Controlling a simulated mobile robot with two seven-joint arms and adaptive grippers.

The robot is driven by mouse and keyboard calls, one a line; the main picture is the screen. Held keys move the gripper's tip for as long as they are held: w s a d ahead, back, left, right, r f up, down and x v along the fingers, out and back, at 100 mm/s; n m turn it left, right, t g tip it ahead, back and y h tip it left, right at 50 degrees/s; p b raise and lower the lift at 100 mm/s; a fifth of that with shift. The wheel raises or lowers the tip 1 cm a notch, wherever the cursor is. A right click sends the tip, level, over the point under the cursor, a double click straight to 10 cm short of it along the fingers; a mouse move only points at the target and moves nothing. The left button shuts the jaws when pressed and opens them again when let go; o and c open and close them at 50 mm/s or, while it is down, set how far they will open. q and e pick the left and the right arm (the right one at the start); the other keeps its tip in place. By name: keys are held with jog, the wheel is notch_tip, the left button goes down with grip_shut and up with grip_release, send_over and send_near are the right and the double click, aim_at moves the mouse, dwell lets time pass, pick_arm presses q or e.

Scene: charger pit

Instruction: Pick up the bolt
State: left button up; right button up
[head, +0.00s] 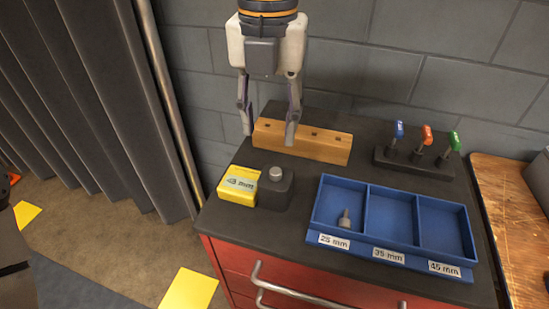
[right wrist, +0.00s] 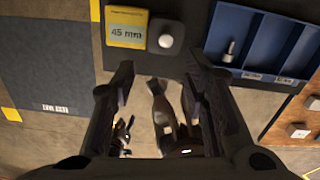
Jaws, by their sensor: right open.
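A round silver bolt head (head: 276,173) sits on top of a black block (head: 275,190) beside a yellow display box (head: 239,185); its shank is hidden. It also shows in the right wrist view (right wrist: 165,41), where the display (right wrist: 127,30) reads 45 mm. Another bolt (head: 345,219) stands in the 25 mm compartment of the blue tray (head: 390,228). My right gripper (head: 269,133) is open and empty, pointing down above the back of the cabinet top, apart from both bolts. My left gripper is not in view.
A wooden block with holes (head: 320,146) lies behind the black block, near the right fingers. A dark rack (head: 412,162) holds blue, red and green-handled tools at the back right. A wooden table (head: 520,220) stands right of the red cabinet (head: 232,258).

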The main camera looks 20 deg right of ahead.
aim_at(275, 171)
jog(key=f, duration=0.6)
jog(key=d+f+b, duration=0.1)
jog(key=f, duration=0.2)
jog(key=shift+f, duration=0.4)
grip_shut()
